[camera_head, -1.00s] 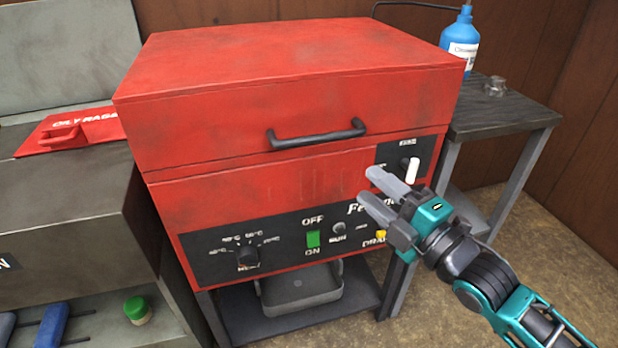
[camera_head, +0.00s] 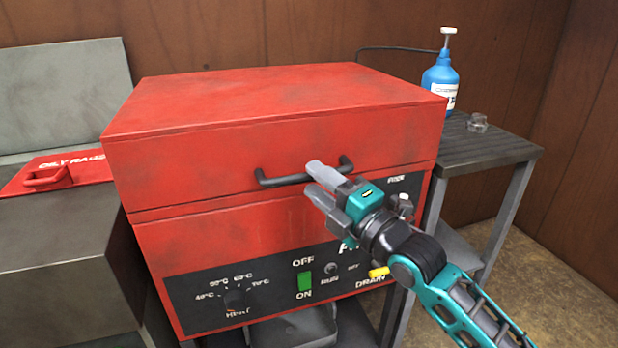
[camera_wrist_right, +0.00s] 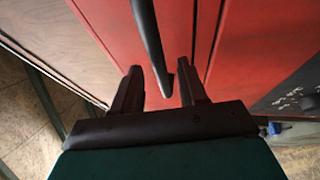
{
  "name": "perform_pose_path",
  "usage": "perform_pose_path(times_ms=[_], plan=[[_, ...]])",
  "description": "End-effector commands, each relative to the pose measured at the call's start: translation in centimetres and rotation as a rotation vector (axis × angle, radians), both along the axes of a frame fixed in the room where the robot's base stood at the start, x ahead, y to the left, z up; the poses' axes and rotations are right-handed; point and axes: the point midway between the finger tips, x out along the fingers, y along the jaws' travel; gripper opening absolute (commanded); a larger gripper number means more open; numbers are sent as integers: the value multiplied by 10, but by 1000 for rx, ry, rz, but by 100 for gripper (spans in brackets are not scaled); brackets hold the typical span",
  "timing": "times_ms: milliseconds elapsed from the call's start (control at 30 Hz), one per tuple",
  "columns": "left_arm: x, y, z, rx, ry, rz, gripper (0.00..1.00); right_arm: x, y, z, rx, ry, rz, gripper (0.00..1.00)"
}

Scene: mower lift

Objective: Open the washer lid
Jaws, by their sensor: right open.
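The red washer (camera_head: 230,240) stands in the middle of the head view with its lid (camera_head: 270,100) closed. A black bar handle (camera_head: 285,180) runs across the lid's front. My right gripper (camera_head: 318,178) is open at the handle's right part, its fingertips overlapping the handle in the head view. In the right wrist view the handle (camera_wrist_right: 148,35) reaches down between the two open fingers (camera_wrist_right: 160,85), with red panel behind. I cannot tell whether a finger touches the handle. My left gripper is not in view.
A dark side table (camera_head: 480,145) at the right holds a blue pump bottle (camera_head: 440,82) and a small glass jar (camera_head: 477,123). Control knobs and a green switch (camera_head: 305,281) sit below the lid.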

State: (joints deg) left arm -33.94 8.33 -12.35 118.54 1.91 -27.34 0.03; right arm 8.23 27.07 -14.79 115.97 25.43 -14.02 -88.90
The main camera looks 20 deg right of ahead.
Motion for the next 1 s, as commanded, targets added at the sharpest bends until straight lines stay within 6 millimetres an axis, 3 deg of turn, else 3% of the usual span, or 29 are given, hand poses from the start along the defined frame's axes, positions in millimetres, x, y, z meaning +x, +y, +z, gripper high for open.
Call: perform_pose_path(times_ms=[233, 600, 1000], plan=[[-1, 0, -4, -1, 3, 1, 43, 22, 10, 4, 2, 0, 0, 42], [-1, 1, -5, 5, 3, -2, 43, 25, 12, 5, 0, 2, 0, 41], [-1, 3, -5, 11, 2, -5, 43, 25, 12, 4, 0, 1, 0, 3]])
